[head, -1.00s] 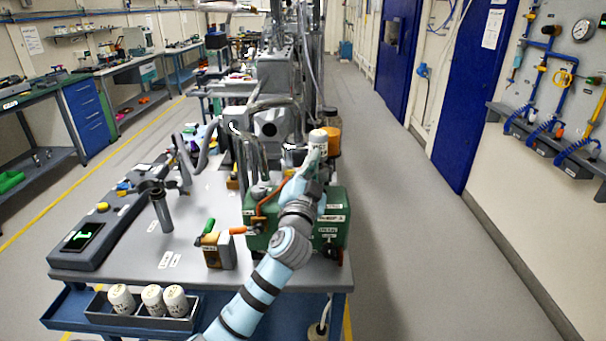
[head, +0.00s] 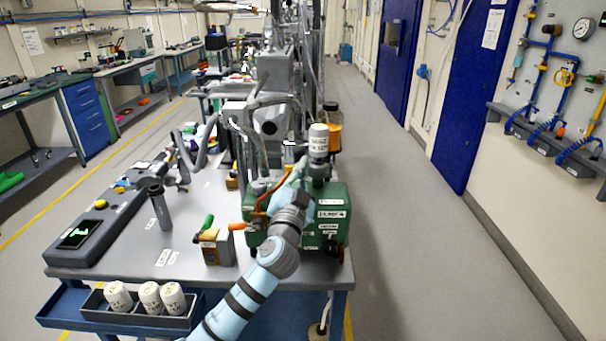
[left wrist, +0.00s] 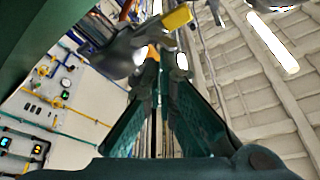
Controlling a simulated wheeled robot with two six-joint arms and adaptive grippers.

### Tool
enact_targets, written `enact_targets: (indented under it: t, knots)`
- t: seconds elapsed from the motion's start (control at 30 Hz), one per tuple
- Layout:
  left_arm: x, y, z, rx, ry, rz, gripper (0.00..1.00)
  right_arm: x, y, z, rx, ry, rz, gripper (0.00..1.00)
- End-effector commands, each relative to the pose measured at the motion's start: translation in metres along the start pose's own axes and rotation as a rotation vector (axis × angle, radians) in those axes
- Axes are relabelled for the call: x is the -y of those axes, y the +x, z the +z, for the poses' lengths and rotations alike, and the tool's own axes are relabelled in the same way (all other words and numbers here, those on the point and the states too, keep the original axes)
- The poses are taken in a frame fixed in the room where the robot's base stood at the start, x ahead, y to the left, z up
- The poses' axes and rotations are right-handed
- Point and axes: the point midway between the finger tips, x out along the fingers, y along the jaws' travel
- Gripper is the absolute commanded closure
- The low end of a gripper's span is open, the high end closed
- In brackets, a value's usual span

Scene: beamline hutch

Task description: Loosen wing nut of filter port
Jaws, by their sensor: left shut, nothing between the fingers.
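A white filter canister (head: 319,139) stands upright on the port of the green pump (head: 331,206) at the table's right. My left gripper (head: 301,166) is just left of the port and below the canister; its fingers are shut with nothing between them. In the left wrist view its teal fingers (left wrist: 152,72) point up the picture and converge. Beyond them is a grey metal part (left wrist: 115,52) with a yellow tab (left wrist: 178,17); I cannot tell for sure whether this is the wing nut. In the head view the wing nut cannot be made out. My right gripper is not in view.
Several white canisters (head: 150,297) sit in the front tray (head: 192,321). An amber container (head: 334,133) is behind the port. The aisle to the right is clear.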

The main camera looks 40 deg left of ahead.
Motion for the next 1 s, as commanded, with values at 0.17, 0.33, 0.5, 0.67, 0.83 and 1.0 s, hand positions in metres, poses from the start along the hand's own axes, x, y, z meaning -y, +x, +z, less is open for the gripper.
enact_targets:
  t: [0.17, 0.33, 0.5, 0.67, 0.83, 1.0]
  knots:
    - [0.000, 0.000, 0.001, 0.000, -0.022, -0.008, 1.00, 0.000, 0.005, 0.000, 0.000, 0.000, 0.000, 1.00]
    - [0.001, 0.000, 0.001, 0.000, -0.046, -0.017, 1.00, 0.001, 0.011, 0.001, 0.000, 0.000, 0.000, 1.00]
    - [0.001, 0.000, 0.001, -0.001, -0.076, -0.027, 1.00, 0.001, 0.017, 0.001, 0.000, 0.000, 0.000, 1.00]
    - [0.001, -0.001, 0.002, 0.000, -0.107, -0.038, 1.00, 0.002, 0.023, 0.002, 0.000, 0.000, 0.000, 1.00]
    - [0.002, -0.001, 0.002, -0.001, -0.144, -0.050, 1.00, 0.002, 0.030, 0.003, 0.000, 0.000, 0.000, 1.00]
    - [0.003, -0.001, 0.003, 0.000, -0.187, -0.066, 1.00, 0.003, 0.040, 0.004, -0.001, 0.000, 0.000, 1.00]
